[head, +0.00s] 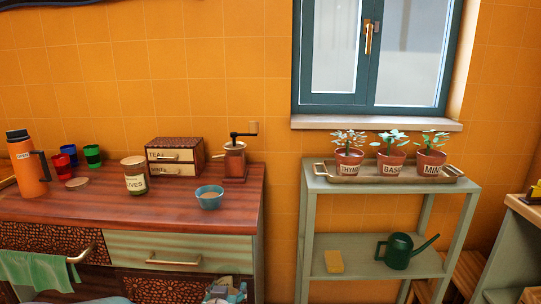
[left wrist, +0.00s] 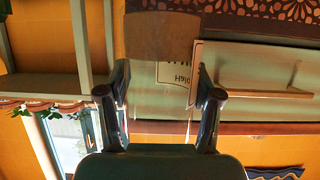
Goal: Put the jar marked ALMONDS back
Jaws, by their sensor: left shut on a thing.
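My left gripper (head: 226,292) is at the bottom edge of the head view, in front of the drawers. The left wrist view, which looks upside down, shows its two fingers (left wrist: 160,78) shut on a clear jar (left wrist: 163,35). The jar has brown at one end and a pale area with lettering that I cannot read surely. In the head view the jar is hardly visible. On the counter a jar with a wooden lid (head: 135,177) has a label ending in "LIVES". A loose round wooden lid (head: 77,182) lies left of it. My right gripper is out of view.
The wooden counter (head: 60,207) also holds an orange flask (head: 30,168), red and green cups, a drawer box (head: 172,157), a grinder (head: 235,160) and a blue bowl (head: 209,198). A shelf (head: 365,240) with potted herbs stands right. The counter's front middle is clear.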

